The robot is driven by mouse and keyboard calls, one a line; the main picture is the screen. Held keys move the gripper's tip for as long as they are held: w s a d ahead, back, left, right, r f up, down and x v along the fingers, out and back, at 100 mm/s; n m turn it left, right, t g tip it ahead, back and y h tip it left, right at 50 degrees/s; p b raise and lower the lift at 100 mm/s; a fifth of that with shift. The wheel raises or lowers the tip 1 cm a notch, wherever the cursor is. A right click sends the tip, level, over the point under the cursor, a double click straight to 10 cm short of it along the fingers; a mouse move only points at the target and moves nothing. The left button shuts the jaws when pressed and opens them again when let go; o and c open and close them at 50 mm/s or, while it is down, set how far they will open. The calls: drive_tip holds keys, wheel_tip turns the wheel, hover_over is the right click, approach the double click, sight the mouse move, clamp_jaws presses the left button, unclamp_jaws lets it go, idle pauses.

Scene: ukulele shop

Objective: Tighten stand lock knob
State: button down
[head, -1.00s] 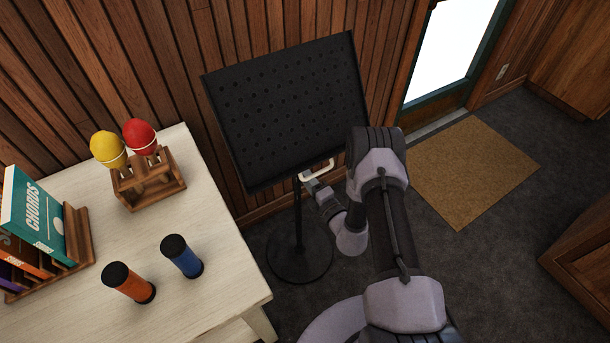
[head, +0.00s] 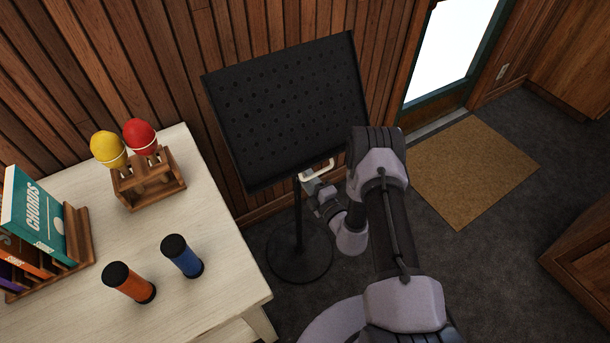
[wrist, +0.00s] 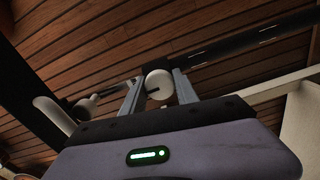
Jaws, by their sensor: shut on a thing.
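The black music stand has a perforated tilted desk (head: 288,110), a dark pole (head: 298,225) and a round base (head: 298,262). In the wrist view, a pale round knob (wrist: 158,84) with a dark slot sits beside the dark pole (wrist: 250,38). My gripper (wrist: 157,76) has one finger on each side of it and is shut on it. In the head view, my gripper (head: 310,184) is at the pole just below the desk. The knob is too hidden there to make out.
A pale table (head: 215,240) at left holds an orange shaker (head: 128,283), a blue shaker (head: 182,257), a wooden rack (head: 150,185) with yellow and red maracas, and books (head: 35,220). A wood-panelled wall stands behind. A tan mat (head: 470,170) lies on the floor at right.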

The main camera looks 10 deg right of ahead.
drive_tip(key=c, duration=0.9)
unclamp_jaws()
drive_tip(key=shift+c, duration=0.2)
drive_tip(key=p+v, duration=0.5)
drive_tip(key=v, duration=1.2)
drive_tip(key=shift+s+p, duration=0.25)
drive_tip(key=shift+p, duration=0.05)
